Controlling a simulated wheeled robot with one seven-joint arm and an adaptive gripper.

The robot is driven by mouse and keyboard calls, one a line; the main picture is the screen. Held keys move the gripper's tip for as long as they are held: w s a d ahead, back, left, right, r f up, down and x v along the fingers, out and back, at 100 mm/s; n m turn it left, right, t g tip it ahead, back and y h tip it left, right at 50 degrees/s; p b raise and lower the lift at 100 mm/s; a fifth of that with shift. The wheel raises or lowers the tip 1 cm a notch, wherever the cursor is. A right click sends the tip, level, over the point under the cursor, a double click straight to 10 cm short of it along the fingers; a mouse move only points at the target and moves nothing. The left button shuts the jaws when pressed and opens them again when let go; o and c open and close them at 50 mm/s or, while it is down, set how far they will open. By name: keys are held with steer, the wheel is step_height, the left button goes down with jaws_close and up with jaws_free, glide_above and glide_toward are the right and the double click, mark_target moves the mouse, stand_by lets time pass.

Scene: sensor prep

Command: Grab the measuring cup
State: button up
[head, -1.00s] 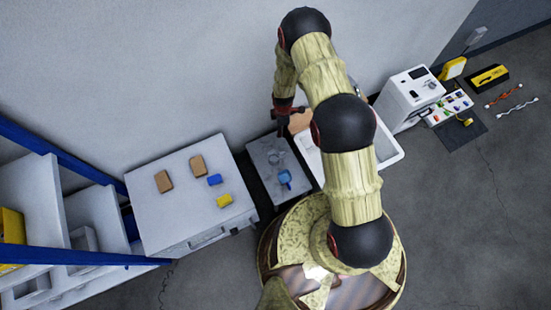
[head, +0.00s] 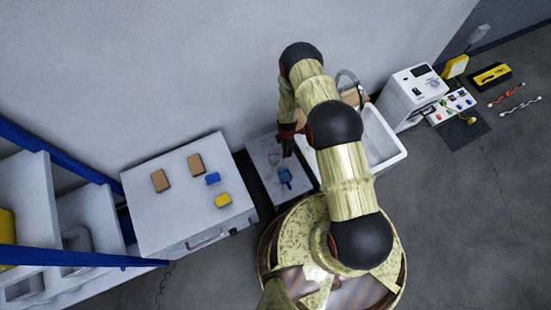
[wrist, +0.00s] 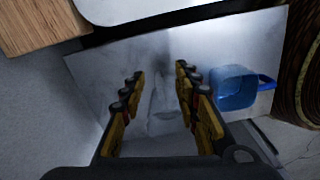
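A translucent blue cup with a side handle, which looks like the measuring cup (head: 285,176), stands on a small grey metal table (head: 262,146). In the wrist view the cup (wrist: 232,90) is right of my right finger, its handle pointing right. My gripper (wrist: 160,75) is open, with nothing held between its fingers. It points down over the table, and the cup is outside the finger gap. A faint clear shape (wrist: 163,112) shows between the fingers; I cannot tell whether it is a glass vessel or a reflection. In the head view my arm partly hides the gripper.
A white cabinet (head: 150,219) at left bears brown, blue and yellow blocks. A white sink (head: 387,142) is right of the metal table, partly behind my arm. A wooden piece (wrist: 35,25) shows at the wrist view's upper left. A wall stands close behind.

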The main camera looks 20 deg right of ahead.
steer(key=shift+f, duration=0.5)
steer(key=shift+w+r, duration=0.1)
steer(key=shift+c, duration=0.9)
jaws_close()
